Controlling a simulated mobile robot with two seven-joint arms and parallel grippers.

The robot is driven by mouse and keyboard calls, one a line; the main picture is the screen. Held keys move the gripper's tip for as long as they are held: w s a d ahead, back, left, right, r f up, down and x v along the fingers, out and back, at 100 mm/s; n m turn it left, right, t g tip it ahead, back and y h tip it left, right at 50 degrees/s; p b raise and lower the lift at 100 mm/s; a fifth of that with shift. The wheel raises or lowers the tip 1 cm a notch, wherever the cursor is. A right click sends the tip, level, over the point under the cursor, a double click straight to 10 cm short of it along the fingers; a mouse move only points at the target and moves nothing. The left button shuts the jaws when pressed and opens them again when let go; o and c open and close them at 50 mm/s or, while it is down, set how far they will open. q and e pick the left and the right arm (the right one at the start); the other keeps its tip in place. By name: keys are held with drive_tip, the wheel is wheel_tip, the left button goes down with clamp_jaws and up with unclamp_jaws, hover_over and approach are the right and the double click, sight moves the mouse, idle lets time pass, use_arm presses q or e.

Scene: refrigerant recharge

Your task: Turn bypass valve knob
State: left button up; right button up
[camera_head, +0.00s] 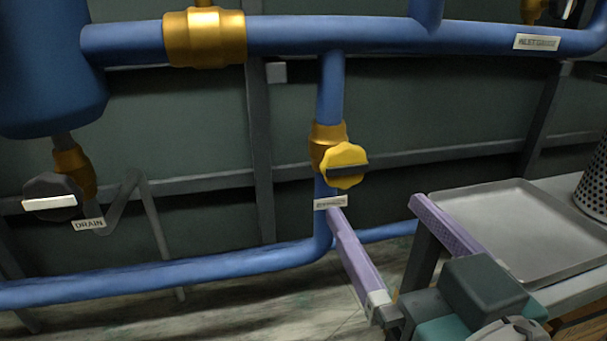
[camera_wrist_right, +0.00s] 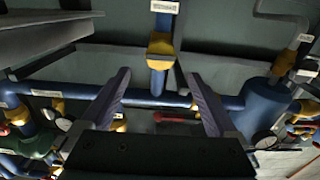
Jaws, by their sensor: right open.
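The bypass valve knob (camera_head: 344,165) is yellow and lobed, with a dark bar across its face. It sits on a brass valve body (camera_head: 324,136) on a vertical blue pipe (camera_head: 330,90), above a small white label (camera_head: 330,202). My right gripper (camera_head: 375,207) is open and empty, its two purple fingers spread below and to the right of the knob, apart from it. In the right wrist view the fingers (camera_wrist_right: 157,74) are wide apart, and the yellow knob (camera_wrist_right: 160,46) shows beyond them, roughly in line with the gap. My left gripper is not in view.
A black knob (camera_head: 52,197) labelled DRAIN is at the left, under a blue tank (camera_head: 50,70). A blue pipe (camera_head: 370,36) runs along the top. A metal tray (camera_head: 540,225) on a bench and a perforated cylinder (camera_head: 597,180) are at the right, close to my right arm.

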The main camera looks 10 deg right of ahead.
sight(347, 170)
drive_tip(key=w+b, duration=0.1)
drive_tip(key=w, duration=0.7)
drive_tip(key=shift+a, duration=0.15)
drive_tip(key=shift+w, duration=0.3)
drive_tip(key=shift+c, duration=1.2)
drive_tip(key=c, duration=1.2)
drive_tip(key=n+p, duration=0.2)
drive_tip(key=n, duration=0.1)
drive_tip(key=shift+r+p, duration=0.2)
drive_tip(key=shift+p, duration=0.15)
drive_tip(key=shift+f+n, duration=0.15)
drive_tip(key=shift+n, duration=0.65)
